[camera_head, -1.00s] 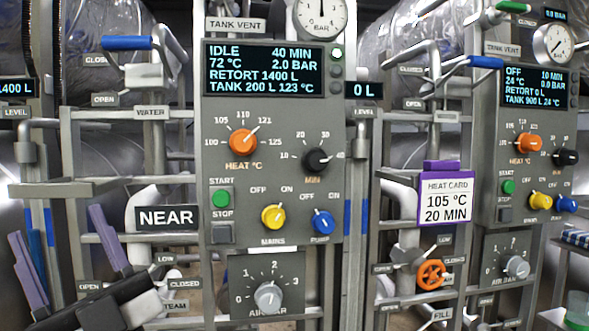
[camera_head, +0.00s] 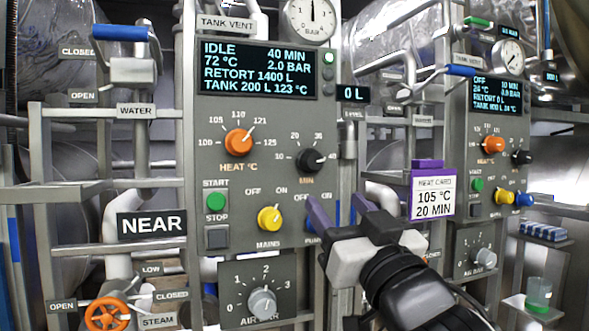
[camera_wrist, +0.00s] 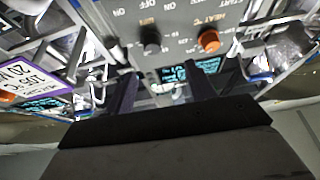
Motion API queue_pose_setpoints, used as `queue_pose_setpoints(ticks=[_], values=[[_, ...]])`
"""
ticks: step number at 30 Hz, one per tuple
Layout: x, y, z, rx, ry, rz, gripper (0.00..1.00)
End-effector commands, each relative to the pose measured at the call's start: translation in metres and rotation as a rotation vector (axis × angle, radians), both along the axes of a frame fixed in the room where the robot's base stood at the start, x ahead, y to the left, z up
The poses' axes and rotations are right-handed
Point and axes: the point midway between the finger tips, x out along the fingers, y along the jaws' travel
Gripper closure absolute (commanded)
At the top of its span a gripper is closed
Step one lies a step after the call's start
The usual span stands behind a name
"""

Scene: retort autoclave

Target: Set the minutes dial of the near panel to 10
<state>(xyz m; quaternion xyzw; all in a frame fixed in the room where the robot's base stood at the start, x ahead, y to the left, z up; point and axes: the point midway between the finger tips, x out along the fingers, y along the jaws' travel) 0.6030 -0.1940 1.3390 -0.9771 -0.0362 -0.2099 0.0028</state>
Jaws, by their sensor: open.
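The near panel (camera_head: 190,110) is the grey box beside the NEAR sign (camera_head: 152,224). Its minutes dial (camera_head: 311,160) is a black knob with a white pointer toward 40, on a scale marked 10, 20, 30, 40. In the wrist view, upside down, the minutes dial (camera_wrist: 151,40) lies beyond my gripper (camera_wrist: 160,80).
The orange heat knob (camera_head: 238,142) is left of the dial; the yellow mains knob (camera_head: 269,218) is below it. A heat card (camera_head: 433,197) reading 105 °C, 20 MIN hangs right of my gripper. The second panel (camera_head: 474,190) stands further right.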

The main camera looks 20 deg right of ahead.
Motion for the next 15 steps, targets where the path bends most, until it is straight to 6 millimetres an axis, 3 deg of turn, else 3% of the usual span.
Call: queue_pose_setpoints(ticks=[3, 7, 15], values=[[-0.008, -0.014, -0.001, 0.007, 0.026, -0.034, 0.45], [-0.003, -0.017, 0.003, 0.009, 0.034, -0.039, 0.45], [0.043, -0.014, 0.024, 0.009, 0.034, -0.037, 0.45]])
